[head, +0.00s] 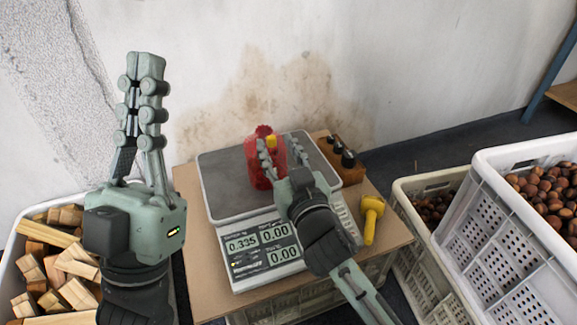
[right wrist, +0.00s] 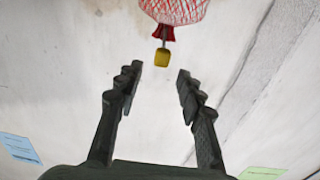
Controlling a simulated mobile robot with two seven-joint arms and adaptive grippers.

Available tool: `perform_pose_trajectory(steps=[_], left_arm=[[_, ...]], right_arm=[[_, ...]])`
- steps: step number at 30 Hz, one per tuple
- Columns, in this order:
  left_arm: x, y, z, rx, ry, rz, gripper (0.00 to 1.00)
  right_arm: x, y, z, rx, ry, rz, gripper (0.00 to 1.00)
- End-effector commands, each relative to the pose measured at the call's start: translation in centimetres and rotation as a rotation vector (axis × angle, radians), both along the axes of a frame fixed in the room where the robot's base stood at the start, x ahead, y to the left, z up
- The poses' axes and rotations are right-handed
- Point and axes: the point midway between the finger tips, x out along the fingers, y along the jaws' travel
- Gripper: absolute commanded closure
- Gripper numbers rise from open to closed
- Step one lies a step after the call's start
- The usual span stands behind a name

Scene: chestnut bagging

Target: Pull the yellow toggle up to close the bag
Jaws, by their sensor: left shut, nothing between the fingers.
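The red mesh bag (head: 252,168) stands on the scale plate (head: 222,180), partly hidden by my right gripper. The yellow toggle (head: 271,141) is near the top of the bag. In the right wrist view, the toggle (right wrist: 162,57) hangs on a cord below the bag's red gathered neck (right wrist: 163,33), with the mesh body (right wrist: 175,10) cut off at the top edge. My right gripper (head: 280,146) is open. In the wrist view, the toggle appears between and slightly beyond its fingertips (right wrist: 158,72), touching neither. My left gripper (head: 146,66) is shut and empty, raised at the left, away from the bag.
The scale's panel (head: 262,250) reads 0.335 and zeros. A yellow-handled tool (head: 371,215) and a wooden block with dark pegs (head: 350,177) are on the board (head: 392,232) at right. Crates of chestnuts (head: 485,160) stand further right; a crate of wood pieces (head: 12,262) stands at left.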

Motion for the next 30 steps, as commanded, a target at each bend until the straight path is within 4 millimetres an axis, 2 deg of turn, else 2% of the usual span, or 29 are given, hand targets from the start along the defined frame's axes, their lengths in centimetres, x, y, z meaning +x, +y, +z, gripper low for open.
perform_pose_trajectory(steps=[6, 13, 18, 30], left_arm=[[0.0, 0.0, 0.0, 0.000, 0.000, 0.000, 1.00], [0.0, 0.0, 0.0, 0.000, 0.001, 0.000, 1.00], [0.0, 0.0, 0.0, 0.000, 0.001, 0.000, 1.00], [0.0, 0.0, 0.0, 0.001, 0.001, 0.001, 1.00]], right_arm=[[-4.8, -1.4, -0.1, 0.002, 0.004, -0.001, 0.62], [-8.3, -2.4, 0.0, 0.001, 0.001, -0.001, 0.62], [-9.2, -2.7, 0.0, 0.000, 0.000, -0.001, 0.62], [-9.2, -2.7, 0.1, -0.001, -0.001, 0.000, 0.62]])
